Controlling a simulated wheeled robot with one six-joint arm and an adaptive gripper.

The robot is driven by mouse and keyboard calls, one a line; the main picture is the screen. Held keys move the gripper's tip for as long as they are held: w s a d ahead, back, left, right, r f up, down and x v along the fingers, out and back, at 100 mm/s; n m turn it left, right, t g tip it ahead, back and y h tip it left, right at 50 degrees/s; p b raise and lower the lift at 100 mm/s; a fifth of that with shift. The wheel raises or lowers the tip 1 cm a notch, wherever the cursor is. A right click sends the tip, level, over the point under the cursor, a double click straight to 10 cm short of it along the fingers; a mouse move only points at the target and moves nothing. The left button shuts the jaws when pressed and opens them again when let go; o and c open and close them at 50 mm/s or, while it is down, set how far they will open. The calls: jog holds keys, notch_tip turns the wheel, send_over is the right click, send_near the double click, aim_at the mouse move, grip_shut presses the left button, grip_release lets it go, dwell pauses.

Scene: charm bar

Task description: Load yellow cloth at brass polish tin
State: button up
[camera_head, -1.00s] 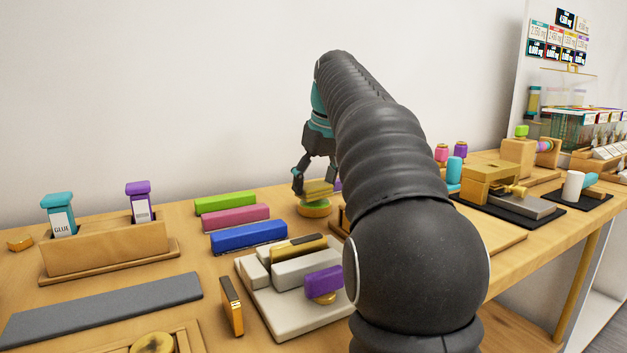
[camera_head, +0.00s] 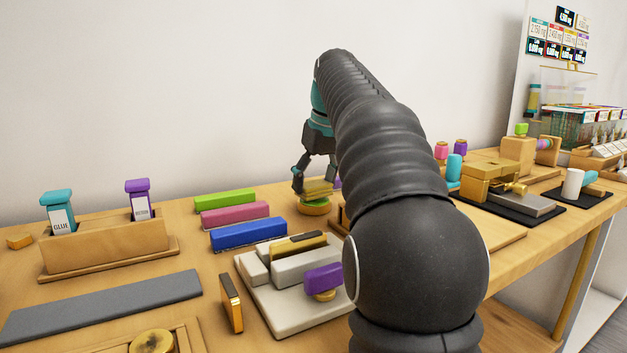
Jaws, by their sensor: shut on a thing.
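My gripper (camera_head: 315,181) reaches down at the back middle of the bench, its right side partly hidden by my own arm. It is shut on a yellow cloth (camera_head: 318,188), a small flat piece. The cloth is right over a low round tin with a green and brass look (camera_head: 314,207), which I take for the brass polish tin. The cloth looks to be at the tin's top; I cannot tell whether it touches.
Green, pink and blue bars (camera_head: 248,235) lie left of the tin. A pale tray (camera_head: 290,312) with blocks and a purple-handled piece stands in front. A wooden holder (camera_head: 105,248) with glue and purple bottles is at left. Brass fixtures (camera_head: 490,182) stand at right.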

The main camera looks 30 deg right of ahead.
aim_at(315, 184)
jog(key=shift+f, duration=0.5)
dwell(1.8)
notch_tip(315, 184, up, 3)
jog(key=p, duration=0.2)
jog(key=shift+f+p, duration=0.1)
jog(key=shift+p, duration=0.2)
jog(key=shift+r, duration=2.15)
